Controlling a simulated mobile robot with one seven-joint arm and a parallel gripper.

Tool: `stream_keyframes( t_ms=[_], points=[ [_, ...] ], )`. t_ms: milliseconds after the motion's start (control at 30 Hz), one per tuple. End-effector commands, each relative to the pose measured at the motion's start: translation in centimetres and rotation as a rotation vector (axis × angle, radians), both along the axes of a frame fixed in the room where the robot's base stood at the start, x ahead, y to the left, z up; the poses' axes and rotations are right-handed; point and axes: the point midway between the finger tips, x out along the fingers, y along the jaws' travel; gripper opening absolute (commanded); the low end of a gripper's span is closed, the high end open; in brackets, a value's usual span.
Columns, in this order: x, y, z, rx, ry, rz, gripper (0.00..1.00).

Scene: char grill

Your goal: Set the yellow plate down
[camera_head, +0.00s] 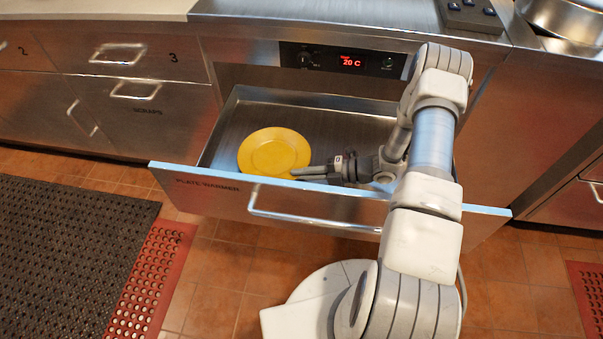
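The yellow plate (274,152) is in the left part of the open plate warmer drawer (235,118). It looks flat or nearly so; I cannot tell whether it rests fully on the drawer floor. My gripper (297,174) reaches in from the right, low over the drawer's front side. Its fingertips are at the plate's lower right rim. The fingers look close together, but I cannot tell whether they pinch the rim or are just beside it.
The drawer's front panel (220,190) with its bar handle stands between my base and the drawer inside. A control panel (343,62) reads 20 C above it. Closed drawers (150,110) are at left. Dark and red mats (70,260) lie on the tiled floor.

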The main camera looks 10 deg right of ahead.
Motion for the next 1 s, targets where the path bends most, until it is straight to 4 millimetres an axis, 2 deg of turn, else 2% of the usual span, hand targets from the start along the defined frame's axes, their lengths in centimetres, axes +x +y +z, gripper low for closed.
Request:
stream_keyframes(
  t_ms=[467,800,1000],
  points=[
    [-0.1,-0.2,0.6,-0.001,0.000,-0.001,0.18],
    [-2.3,-6.6,2.4,-0.002,-0.001,-0.005,0.18],
    [-3.5,-9.6,3.3,0.000,0.001,-0.002,0.18]
  ],
)
